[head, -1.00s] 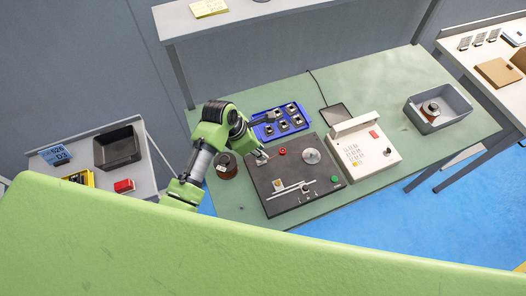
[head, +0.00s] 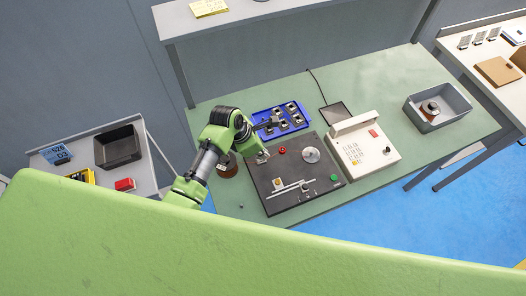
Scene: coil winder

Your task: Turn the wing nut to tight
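The coil winder (head: 290,199) is a dark flat plate on the green bench, with a round silver disc (head: 311,155), a red button (head: 282,150), a green button (head: 334,178) and a metal bar (head: 290,189). My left gripper (head: 262,158) is at the plate's upper left corner, pointing down at a small light metal part there. The wing nut cannot be made out; it may be hidden at the fingers. The fingers are too small to tell open from shut. My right gripper is not in view.
A blue tray (head: 256,117) with several metal parts lies behind the winder. A cream keypad box (head: 377,160) stands to its right. A copper spool (head: 228,170) stands close beside my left arm. A grey bin (head: 462,121) holds another spool at the right.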

